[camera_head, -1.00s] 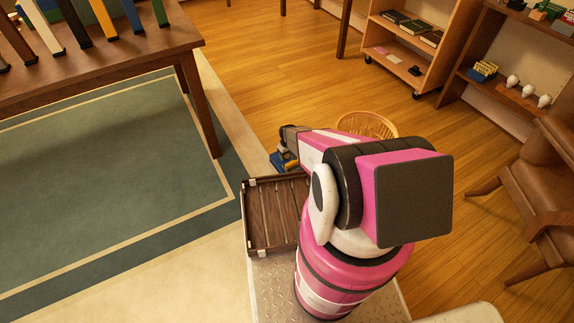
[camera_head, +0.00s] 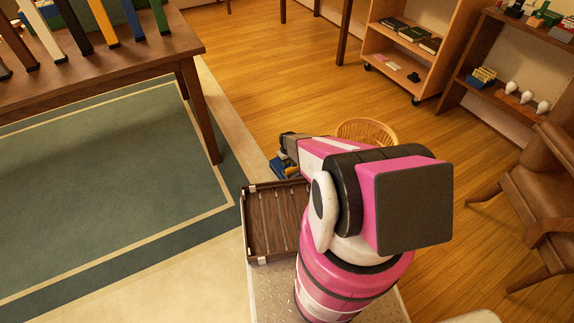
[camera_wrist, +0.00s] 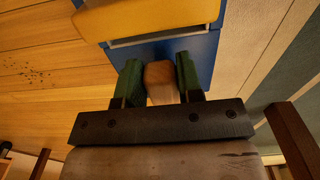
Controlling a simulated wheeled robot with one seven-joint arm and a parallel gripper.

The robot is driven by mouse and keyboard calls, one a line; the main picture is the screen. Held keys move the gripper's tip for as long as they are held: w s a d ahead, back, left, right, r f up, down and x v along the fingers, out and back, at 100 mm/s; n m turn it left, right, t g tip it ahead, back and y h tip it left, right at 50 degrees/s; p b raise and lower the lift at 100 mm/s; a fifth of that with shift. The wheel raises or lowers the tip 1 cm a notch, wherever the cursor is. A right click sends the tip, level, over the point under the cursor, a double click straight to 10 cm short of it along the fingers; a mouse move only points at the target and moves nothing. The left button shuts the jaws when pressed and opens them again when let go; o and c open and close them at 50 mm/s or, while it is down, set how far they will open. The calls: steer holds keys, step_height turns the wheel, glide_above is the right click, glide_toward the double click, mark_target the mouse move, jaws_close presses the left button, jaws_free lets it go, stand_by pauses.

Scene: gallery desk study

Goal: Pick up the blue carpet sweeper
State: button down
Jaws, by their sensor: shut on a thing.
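The blue carpet sweeper (camera_wrist: 190,50) fills the upper middle of the wrist view. It has a blue body with a yellow part across it and a wooden handle piece (camera_wrist: 160,80). My gripper (camera_wrist: 160,82) is shut on that wooden piece, with one green finger pad against each side. In the head view the sweeper (camera_head: 281,168) shows small at the end of my arm, just beyond the slatted tray. My wrist hides part of it there, and I cannot tell whether it touches the floor.
An empty dark slatted wooden tray (camera_head: 274,222) lies close in front of me. A wicker basket (camera_head: 368,130) stands behind my arm. A table (camera_head: 110,75) is at the left, shelves (camera_head: 415,65) at the back right, a brown chair (camera_head: 540,200) at the right. Floor beyond is open.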

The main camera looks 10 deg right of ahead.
steer(key=r, duration=0.4)
steer(key=shift+s+a, duration=0.1)
steer(key=shift+s, duration=0.1)
steer(key=s+a+r, duration=0.6)
steer(key=a, duration=0.3)
steer(key=shift+s+r, duration=0.25)
steer(key=shift+s, duration=0.15)
